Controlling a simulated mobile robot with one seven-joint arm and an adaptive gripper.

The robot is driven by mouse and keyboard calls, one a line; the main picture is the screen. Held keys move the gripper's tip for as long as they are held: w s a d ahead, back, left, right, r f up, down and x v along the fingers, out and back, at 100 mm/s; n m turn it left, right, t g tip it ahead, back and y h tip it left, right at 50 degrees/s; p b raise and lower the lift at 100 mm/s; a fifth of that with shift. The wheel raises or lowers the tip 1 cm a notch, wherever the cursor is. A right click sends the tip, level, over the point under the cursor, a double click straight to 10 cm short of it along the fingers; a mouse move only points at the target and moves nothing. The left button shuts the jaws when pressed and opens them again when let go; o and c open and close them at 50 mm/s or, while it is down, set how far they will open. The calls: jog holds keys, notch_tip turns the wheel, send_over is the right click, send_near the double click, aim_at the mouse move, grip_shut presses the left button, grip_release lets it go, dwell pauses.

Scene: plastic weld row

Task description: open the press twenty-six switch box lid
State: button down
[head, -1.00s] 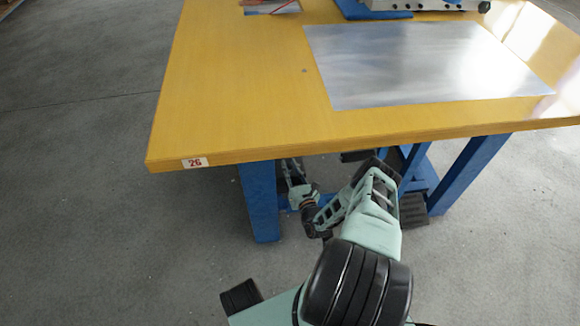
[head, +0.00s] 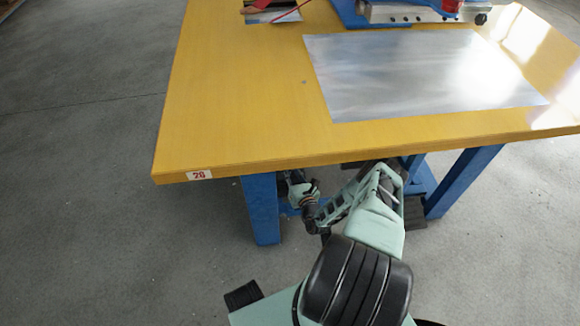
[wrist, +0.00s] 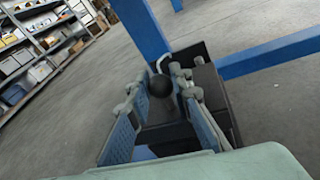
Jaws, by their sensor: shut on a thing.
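In the wrist view a dark switch box (wrist: 222,112) sits beside a blue table leg. A black ball knob (wrist: 160,86) is between the two finger pads of my gripper (wrist: 160,92), which is shut on it. A dark flat part, perhaps the lid, lies below the knob between the fingers; how far it is open I cannot tell. In the head view my arm reaches under the front edge of the table marked 26 (head: 200,174). The tabletop hides my fingertips and the box there.
The yellow tabletop (head: 240,100) carries a bare metal sheet (head: 420,75) and a blue and white press (head: 400,12) at the back. Blue legs (head: 262,208) stand near my arm. Shelves (wrist: 40,50) are far left in the wrist view. Grey floor is open at left.

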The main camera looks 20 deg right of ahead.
jog(key=c, duration=1.7)
grip_release()
jog(key=shift+c, duration=0.2)
jog(key=shift+f, duration=0.15)
